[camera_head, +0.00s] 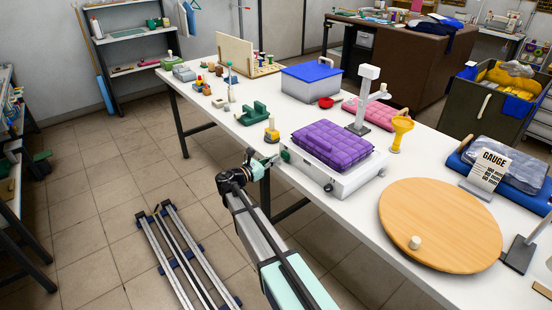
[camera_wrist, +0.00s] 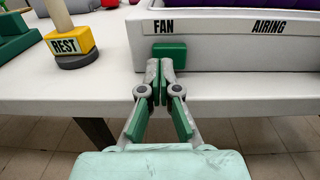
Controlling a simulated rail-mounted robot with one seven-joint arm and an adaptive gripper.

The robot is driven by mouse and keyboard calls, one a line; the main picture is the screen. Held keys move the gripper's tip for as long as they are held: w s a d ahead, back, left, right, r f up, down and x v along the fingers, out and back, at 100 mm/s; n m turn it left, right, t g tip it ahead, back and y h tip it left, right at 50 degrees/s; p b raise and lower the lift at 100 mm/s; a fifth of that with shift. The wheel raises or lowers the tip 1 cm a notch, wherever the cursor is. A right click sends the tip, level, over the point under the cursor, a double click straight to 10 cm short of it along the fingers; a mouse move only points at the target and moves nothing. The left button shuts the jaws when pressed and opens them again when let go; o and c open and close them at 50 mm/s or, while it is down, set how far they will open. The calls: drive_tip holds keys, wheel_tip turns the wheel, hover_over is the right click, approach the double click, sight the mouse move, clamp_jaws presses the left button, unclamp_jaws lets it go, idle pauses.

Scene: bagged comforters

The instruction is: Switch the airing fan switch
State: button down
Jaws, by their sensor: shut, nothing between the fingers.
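The white airing box (camera_head: 335,182) stands at the table's near edge, with a purple quilted bundle (camera_head: 330,146) on top. In the wrist view its front (camera_wrist: 230,52) has a strip lettered FAN and AIRING. A green switch block (camera_wrist: 169,49) sits under the word FAN; it also shows in the head view (camera_head: 285,156). My gripper (camera_wrist: 160,66) is shut and empty, its fingertips just in front of the switch's lower edge. I cannot tell whether they touch it. The head view shows my gripper (camera_head: 271,161) at the box's left front corner.
A yellow REST block (camera_wrist: 68,45) on a dark round base stands left of the box. A green holder (camera_head: 253,113) lies farther left. A round wooden board (camera_head: 440,225) is to the right. Floor is open before the table, except for rails (camera_head: 180,255).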

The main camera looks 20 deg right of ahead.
drive_tip(key=w+a+b+v, duration=0.1)
drive_tip(key=w+b+v, duration=0.1)
drive_tip(key=v, duration=1)
drive_tip(key=shift+w, duration=0.1)
